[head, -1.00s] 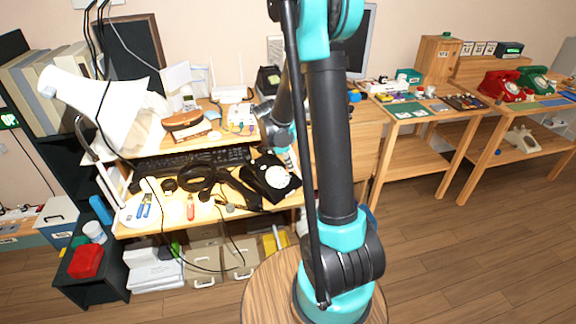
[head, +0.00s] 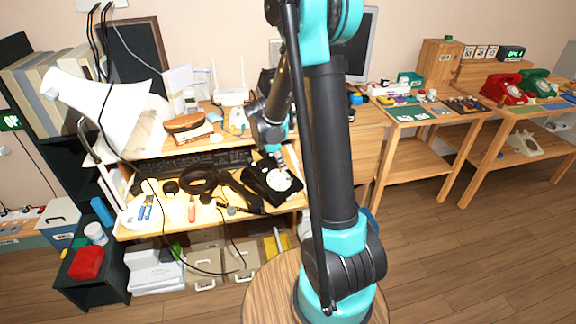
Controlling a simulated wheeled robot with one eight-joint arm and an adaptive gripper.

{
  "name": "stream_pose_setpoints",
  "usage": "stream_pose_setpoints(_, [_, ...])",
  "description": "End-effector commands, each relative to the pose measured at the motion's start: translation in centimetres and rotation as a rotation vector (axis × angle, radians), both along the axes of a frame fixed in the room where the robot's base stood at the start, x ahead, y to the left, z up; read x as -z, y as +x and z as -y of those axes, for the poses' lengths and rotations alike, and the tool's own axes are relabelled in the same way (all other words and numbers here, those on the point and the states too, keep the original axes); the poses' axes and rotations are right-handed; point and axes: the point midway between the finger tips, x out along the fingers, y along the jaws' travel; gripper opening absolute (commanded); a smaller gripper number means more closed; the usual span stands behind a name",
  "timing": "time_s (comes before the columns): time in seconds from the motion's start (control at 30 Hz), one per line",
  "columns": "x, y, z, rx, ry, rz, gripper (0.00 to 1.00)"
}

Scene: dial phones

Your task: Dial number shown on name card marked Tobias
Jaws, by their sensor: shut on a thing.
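A black dial phone (head: 257,183) with a white round dial (head: 279,180) sits near the right front of the cluttered wooden desk. My gripper (head: 282,164) points down at the phone's back edge, just above the dial. It is shut on a thin greyish thing, too small and partly hidden to name. I cannot tell whether its tip touches the dial. A white card (head: 179,78) stands at the back of the desk. No name or number can be read on it, and I cannot make out a card marked Tobias.
A keyboard (head: 195,160), black headphones (head: 200,181) and a white lamp (head: 95,97) crowd the desk left of the phone. A red phone (head: 503,89) and a green phone (head: 537,83) stand on the far right table.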

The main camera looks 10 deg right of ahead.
Motion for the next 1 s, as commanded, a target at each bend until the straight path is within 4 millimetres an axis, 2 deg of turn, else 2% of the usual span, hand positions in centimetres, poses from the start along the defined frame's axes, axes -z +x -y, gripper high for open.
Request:
stream_pose_setpoints(0.2, [-0.8, 0.6, -1.8, -0.001, 0.0, 0.0, 0.0])
stream_pose_setpoints(0.57, [-0.8, 0.6, -1.8, 0.001, 0.0, -0.001, 0.0])
stream_pose_setpoints(1.0, [0.3, 1.0, -2.1, 0.001, 0.0, 0.0, 0.0])
